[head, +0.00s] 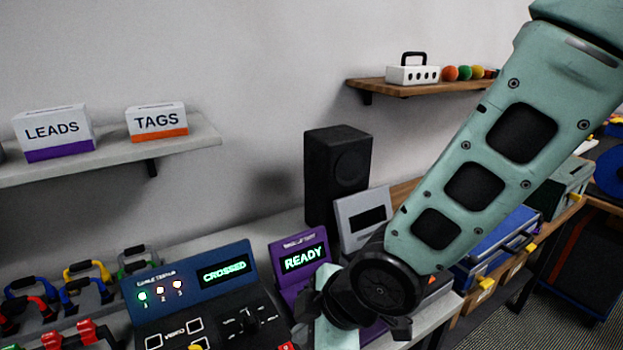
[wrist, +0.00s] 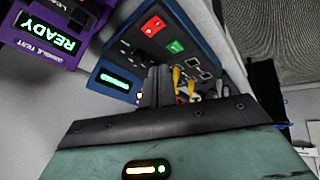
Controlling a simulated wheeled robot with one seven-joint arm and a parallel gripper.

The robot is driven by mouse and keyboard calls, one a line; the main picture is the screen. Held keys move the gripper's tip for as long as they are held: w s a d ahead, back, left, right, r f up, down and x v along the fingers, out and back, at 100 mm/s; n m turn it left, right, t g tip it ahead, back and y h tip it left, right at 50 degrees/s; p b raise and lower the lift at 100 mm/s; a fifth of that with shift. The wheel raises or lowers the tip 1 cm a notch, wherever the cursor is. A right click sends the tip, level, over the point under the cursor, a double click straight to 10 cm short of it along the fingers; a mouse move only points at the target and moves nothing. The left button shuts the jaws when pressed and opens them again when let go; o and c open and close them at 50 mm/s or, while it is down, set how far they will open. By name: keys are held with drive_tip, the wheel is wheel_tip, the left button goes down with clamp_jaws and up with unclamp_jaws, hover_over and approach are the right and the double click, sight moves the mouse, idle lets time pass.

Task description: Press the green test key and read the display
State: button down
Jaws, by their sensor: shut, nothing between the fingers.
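The blue cable tester (head: 160,312) stands on the bench at the bottom of the head view. Its display (head: 224,271) reads "CROSSED" in lit green letters. In the wrist view the tester (wrist: 208,38) shows a green key (wrist: 175,46) beside a red key (wrist: 153,26), and its display (wrist: 115,81) is lit but too small to read. My gripper (wrist: 158,75) is shut and empty, its fingers pointing toward the tester, below the green key in the picture. I cannot tell whether they touch the tester.
A purple test unit (head: 283,267) reading "READY" stands right of the tester, close to my wrist. A grey unit (head: 350,207) and a black speaker (head: 322,165) stand behind. Yellow and grey leads (wrist: 180,85) are near my fingers.

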drive_tip(key=s+d+r+m+g+h, duration=0.1)
drive_tip(key=s+d+r+m+h, duration=0.1)
drive_tip(key=s+d+m, duration=0.3)
drive_tip(key=s+d+r+m+g+h, duration=0.1)
drive_tip(key=s+d+r+m+h, duration=0.2)
drive_tip(key=d, duration=0.7)
wheel_tip(320, 180, up, 2)
drive_tip(key=s+m, duration=0.2)
drive_tip(key=m, duration=0.1)
drive_tip(key=shift+s+d+g, duration=0.3)
drive_tip(key=shift+s+g, duration=0.1)
drive_tip(key=shift+r, duration=0.1)
